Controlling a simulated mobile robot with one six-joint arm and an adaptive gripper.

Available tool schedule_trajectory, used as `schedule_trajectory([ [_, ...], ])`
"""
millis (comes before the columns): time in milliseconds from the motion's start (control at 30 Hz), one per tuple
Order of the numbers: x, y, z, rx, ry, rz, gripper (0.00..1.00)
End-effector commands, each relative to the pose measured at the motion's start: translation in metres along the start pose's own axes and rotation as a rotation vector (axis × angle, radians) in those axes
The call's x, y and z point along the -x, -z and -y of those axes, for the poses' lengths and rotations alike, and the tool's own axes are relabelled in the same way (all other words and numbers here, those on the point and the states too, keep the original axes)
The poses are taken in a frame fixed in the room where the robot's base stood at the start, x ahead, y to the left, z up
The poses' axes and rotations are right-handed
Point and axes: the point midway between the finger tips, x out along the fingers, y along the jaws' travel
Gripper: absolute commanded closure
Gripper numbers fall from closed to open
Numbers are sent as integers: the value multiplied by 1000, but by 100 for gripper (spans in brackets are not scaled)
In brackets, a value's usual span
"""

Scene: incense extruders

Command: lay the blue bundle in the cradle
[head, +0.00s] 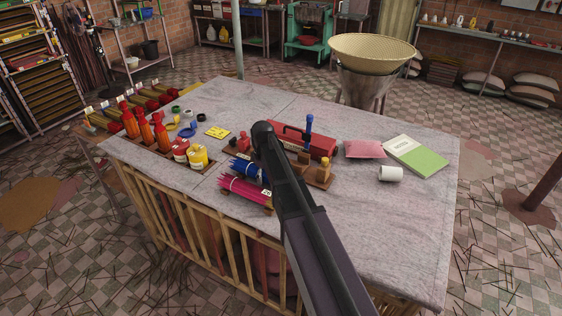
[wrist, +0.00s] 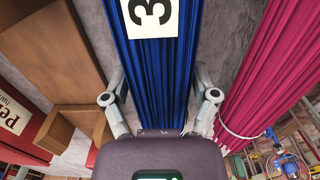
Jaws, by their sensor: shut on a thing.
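The blue bundle (wrist: 155,70) with a white tag marked 3 runs between the two fingers of my gripper (wrist: 158,98) in the wrist view. The fingers are closed on its sides. In the head view part of the blue bundle (head: 245,168) shows left of my arm, behind the pink bundle; my arm hides the rest and the fingers. A brown wooden stand (head: 317,173) with upright parts is right of my arm; I cannot tell whether it is the cradle. Wooden pieces (wrist: 60,60) also show left of the bundle in the wrist view.
A pink bundle (head: 243,190) lies close beside the blue one, also at right in the wrist view (wrist: 262,75). A red box (head: 305,140), pink pouch (head: 364,149), white cup (head: 390,174) and notebook (head: 417,156) stand right. Jars (head: 197,156) stand left. The table's front right is clear.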

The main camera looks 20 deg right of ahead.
Motion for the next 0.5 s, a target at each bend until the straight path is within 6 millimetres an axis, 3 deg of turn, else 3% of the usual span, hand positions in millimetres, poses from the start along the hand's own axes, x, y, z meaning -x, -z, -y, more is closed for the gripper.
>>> schedule_trajectory([
  [500, 19, 0, 0, 0, 0, 0, 51],
])
